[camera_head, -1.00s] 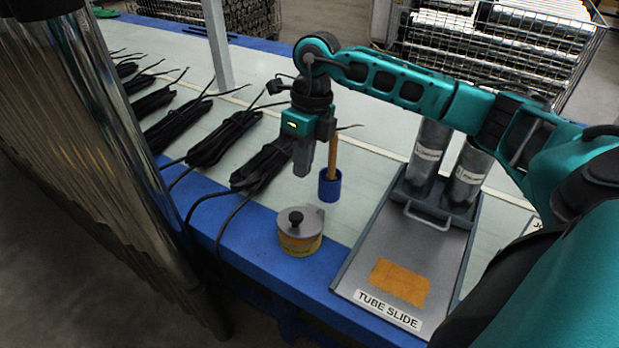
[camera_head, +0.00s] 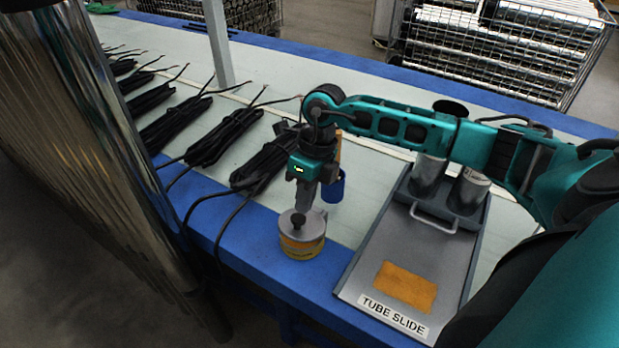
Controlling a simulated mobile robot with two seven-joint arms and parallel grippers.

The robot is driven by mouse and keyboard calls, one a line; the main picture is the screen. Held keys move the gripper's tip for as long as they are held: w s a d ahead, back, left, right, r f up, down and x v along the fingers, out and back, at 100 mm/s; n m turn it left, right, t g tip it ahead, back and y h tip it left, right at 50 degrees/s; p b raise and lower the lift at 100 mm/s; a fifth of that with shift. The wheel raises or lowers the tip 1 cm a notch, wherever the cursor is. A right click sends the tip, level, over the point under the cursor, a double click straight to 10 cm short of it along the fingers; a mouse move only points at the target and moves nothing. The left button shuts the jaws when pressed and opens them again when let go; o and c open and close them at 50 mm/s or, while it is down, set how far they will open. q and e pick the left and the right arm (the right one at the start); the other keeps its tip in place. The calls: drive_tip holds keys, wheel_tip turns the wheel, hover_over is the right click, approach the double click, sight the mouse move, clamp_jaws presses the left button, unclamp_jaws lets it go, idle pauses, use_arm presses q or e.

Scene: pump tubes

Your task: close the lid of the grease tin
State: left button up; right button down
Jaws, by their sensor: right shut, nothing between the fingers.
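The grease tin (camera_head: 303,250) is a short round tin with a yellow band, standing near the front blue edge of the bench. Its grey lid (camera_head: 312,228) with a black knob (camera_head: 298,219) lies over its top; I cannot tell whether it sits fully down. My right gripper (camera_head: 302,208) points down, shut and empty, right above the knob. Its fingertips are at or just over the knob; contact is not clear. My left gripper is not in view.
A blue cup (camera_head: 334,188) stands behind my right gripper, partly hidden. The tube slide tray (camera_head: 435,262) with metal tubes and an orange patch lies to the right. Several black cable bundles (camera_head: 222,137) lie at the left. A wire basket of tubes (camera_head: 500,45) stands behind.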

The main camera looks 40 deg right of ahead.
sight(298, 221)
drive_tip(key=shift+x, duration=0.8)
drive_tip(key=shift+a+f, duration=0.1)
drive_tip(key=shift+s+a+f+b, duration=0.15)
drive_tip(key=shift+s+a+f, duration=0.05)
drive_tip(key=shift+a+f, duration=0.25)
drive_tip(key=shift+s+a+f+b, duration=0.2)
drive_tip(key=shift+a+f, duration=0.15)
drive_tip(key=shift+f, duration=0.15)
drive_tip(key=shift+r, duration=0.1)
